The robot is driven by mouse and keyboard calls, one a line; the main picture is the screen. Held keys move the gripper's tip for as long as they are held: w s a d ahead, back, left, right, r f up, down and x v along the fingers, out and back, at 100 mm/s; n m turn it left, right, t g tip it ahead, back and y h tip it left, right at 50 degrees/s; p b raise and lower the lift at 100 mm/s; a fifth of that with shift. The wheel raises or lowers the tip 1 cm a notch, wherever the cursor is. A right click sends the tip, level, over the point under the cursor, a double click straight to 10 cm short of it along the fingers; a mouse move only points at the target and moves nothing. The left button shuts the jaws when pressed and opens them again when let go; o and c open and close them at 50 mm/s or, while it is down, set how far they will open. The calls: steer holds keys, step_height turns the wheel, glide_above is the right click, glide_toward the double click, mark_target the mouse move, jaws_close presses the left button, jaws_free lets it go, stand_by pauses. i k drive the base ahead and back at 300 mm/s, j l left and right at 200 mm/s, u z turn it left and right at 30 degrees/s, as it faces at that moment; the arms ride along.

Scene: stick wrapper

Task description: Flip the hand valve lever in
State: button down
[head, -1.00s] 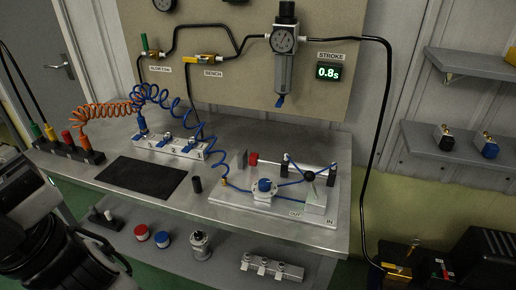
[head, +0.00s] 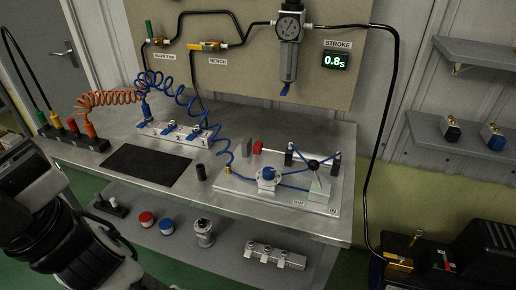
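The hand valve (head: 319,193) is a pale block at the right end of a light plate (head: 240,187) on the bench. A thin lever with a black knob (head: 313,164) stands up from it. Blue tubes run from the valve area to a round blue-topped part (head: 267,174) and to a small cylinder with a red end (head: 258,149). Labels OUT and IN are on the plate's front edge. Part of my dark and grey arm fills the lower left, well away from the valve. My gripper's fingertips do not show.
The steel bench (head: 345,228) holds a black mat (head: 146,166), a white manifold (head: 177,133) and a small black cylinder (head: 201,172). A regulator (head: 289,50) and a display reading 0.8s (head: 335,61) are on the back panel. A lower shelf carries several loose parts.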

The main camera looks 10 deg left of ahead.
mark_target(313, 166)
steer(key=j+u, duration=0.5)
steer(key=u, duration=0.2)
